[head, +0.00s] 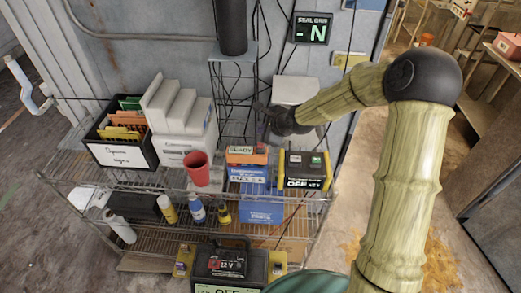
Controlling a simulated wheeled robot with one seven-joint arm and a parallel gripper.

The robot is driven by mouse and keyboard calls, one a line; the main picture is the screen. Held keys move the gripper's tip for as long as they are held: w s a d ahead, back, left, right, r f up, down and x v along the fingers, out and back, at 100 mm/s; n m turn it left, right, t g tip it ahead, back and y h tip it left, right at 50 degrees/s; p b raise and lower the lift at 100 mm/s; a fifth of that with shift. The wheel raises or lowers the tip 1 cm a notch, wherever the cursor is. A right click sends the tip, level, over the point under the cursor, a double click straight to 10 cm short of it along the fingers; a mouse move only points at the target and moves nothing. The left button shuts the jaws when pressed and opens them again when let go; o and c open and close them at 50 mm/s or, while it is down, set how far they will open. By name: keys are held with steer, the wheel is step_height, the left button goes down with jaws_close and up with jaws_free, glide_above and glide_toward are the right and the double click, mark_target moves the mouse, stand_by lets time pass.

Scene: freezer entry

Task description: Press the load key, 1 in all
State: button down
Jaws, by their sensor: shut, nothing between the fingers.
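An orange device (247,155) with a display reading READY sits on the top shelf, on blue boxes. A black and yellow device (305,170) with a display reading OFF and small keys on top stands to its right. I cannot read any key marked as load. My arm reaches in from the right. My gripper (263,113) is dark, shut and empty, above and behind the orange device. Its tips are small against the dark wire rack, so I cannot tell whether they touch anything.
The wire shelf (150,196) holds a red cup (196,168), a box of files (122,138) and white containers (183,125). A wall display (312,29) reads SEAL GRIP and -N. A black battery unit (228,264) stands below. Open floor lies left.

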mark_target(263, 146)
steer(key=shift+f+b, duration=0.8)
steer(key=shift+f, duration=0.9)
steer(key=shift+f, duration=0.1)
stand_by(0.6)
steer(key=shift+f, duration=0.3)
steer(key=shift+f+b, duration=0.45)
steer(key=shift+b, duration=0.05)
stand_by(0.7)
stand_by(0.3)
steer(key=shift+r+p, duration=0.85)
steer(key=shift+r, duration=0.05)
steer(key=shift+r+p, duration=2.05)
steer(key=shift+r, duration=0.5)
